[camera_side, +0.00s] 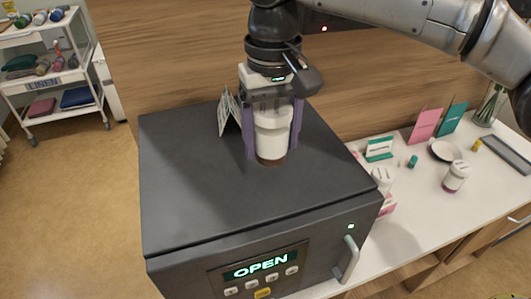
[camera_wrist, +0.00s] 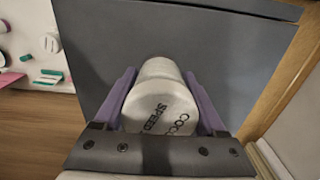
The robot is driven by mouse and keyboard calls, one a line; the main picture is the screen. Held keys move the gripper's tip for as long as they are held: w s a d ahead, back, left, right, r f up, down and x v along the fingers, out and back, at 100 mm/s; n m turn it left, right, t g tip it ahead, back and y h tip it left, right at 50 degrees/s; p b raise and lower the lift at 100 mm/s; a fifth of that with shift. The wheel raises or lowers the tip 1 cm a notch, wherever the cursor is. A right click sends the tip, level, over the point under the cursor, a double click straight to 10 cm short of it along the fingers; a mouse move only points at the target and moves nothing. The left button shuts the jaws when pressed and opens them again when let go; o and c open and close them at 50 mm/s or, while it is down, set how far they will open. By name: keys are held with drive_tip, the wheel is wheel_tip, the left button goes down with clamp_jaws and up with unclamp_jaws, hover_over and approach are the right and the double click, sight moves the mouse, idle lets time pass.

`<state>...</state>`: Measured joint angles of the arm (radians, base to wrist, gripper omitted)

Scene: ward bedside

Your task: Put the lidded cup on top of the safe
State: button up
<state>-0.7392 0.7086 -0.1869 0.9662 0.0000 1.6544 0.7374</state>
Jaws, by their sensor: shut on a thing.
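The lidded cup (camera_side: 271,136) is white with a brown base. My gripper (camera_side: 273,150) is shut on it, with a purple finger on each side, and holds it upright over the top of the safe. In the wrist view the cup (camera_wrist: 160,105) shows its white lid with dark lettering between the purple fingers (camera_wrist: 160,100). The safe (camera_side: 190,180) is a dark grey box with a lit "OPEN" display on its front; its top also fills much of the wrist view (camera_wrist: 100,50). The cup's base looks at or very near the top; I cannot tell whether it touches.
A folded card (camera_side: 230,112) stands on the safe behind and left of the cup. The front and left of the safe's top are clear. The white counter to the right holds another white cup (camera_side: 456,176), a bowl (camera_side: 445,150), and pink (camera_side: 425,125) and teal (camera_side: 452,117) cards.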

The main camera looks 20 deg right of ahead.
sight(266, 105)
drive_tip(key=f, duration=0.3)
drive_tip(key=shift+w+a+f, duration=0.1)
drive_tip(key=shift+w+a, duration=0.25)
drive_tip(key=shift+w, duration=0.05)
drive_tip(key=shift+f, duration=0.5)
drive_tip(key=shift+f, duration=0.1)
drive_tip(key=o, duration=1.6)
drive_tip(key=shift+f, duration=0.1)
drive_tip(key=shift+c, duration=0.2)
drive_tip(key=shift+r, duration=3.95)
